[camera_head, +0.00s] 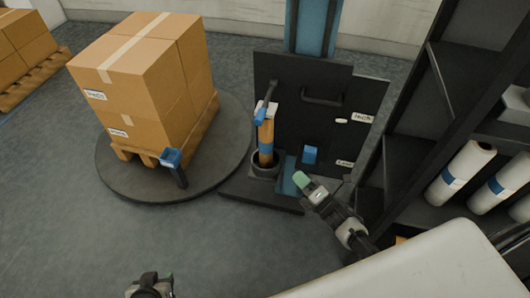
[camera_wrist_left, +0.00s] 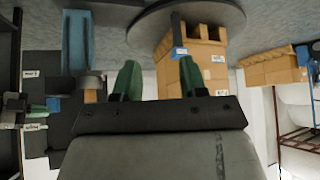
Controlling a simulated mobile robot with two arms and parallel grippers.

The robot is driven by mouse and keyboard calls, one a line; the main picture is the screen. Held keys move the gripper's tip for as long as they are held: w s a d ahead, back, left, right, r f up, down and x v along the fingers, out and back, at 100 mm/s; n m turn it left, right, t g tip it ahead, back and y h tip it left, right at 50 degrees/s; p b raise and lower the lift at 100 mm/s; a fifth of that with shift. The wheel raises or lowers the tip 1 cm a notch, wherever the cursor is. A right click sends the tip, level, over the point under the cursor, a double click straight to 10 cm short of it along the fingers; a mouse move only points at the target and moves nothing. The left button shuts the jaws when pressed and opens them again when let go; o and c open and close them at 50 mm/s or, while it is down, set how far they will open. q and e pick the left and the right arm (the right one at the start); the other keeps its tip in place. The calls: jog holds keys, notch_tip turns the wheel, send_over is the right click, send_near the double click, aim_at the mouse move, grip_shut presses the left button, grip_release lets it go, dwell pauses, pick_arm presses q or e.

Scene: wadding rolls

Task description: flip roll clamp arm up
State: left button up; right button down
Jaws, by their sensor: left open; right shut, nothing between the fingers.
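The clamp arm with a blue handle (camera_head: 261,115) sits at the top of an upright orange core (camera_head: 266,143) on the dark wrapping machine (camera_head: 325,105). Its handle tilts down along the core; its exact angle is hard to tell. The core stands in a dark round cup (camera_head: 264,166). My right gripper (camera_head: 301,180) is shut and empty, with a green tip, in front of the machine's base, to the right of and below the clamp arm. My left gripper (camera_head: 150,284) is at the bottom edge, far from the clamp; the left wrist view shows its green fingers (camera_wrist_left: 158,80) apart and empty.
Cartons (camera_head: 140,75) on a pallet stand on a round turntable (camera_head: 115,180) at left, with a blue-topped post (camera_head: 172,160) in front. A shelf with white rolls (camera_head: 462,170) is at right. A white surface (camera_head: 430,270) fills the bottom right. Floor at lower left is clear.

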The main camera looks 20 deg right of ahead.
pick_arm(q)
notch_tip(320, 180, up, 7)
jog(key=t+b, duration=0.2)
jog(key=b, duration=0.6)
jog(key=shift+s+f+t+h+b, duration=0.15)
jog(key=shift+t+h+b, duration=0.15)
pick_arm(e)
notch_tip(320, 180, up, 6)
jog(key=a+n+g+y, duration=0.2)
jog(key=n+y, duration=0.9)
jog(key=n, duration=0.5)
jog(key=shift+w+n, duration=0.25)
jog(key=shift+n, duration=0.15)
jog(key=shift+w+a, duration=0.1)
pick_arm(q)
jog(key=shift+s+a+f+g+y+p, duration=0.25)
jog(key=shift+s+f+g, duration=0.25)
jog(key=shift+s+g, duration=0.3)
jog(key=shift+s+a+f+g+y+p, duration=0.15)
jog(key=shift+s+a+f+g+p, duration=0.35)
jog(key=shift+s, duration=0.4)
pick_arm(e)
jog(key=d+r+x, duration=0.1)
jog(key=r+x, duration=0.1)
jog(key=x, duration=1)
jog(key=shift+r, duration=0.3)
pick_arm(q)
jog(key=shift+d, duration=0.1)
pick_arm(e)
jog(key=shift+d, duration=0.15)
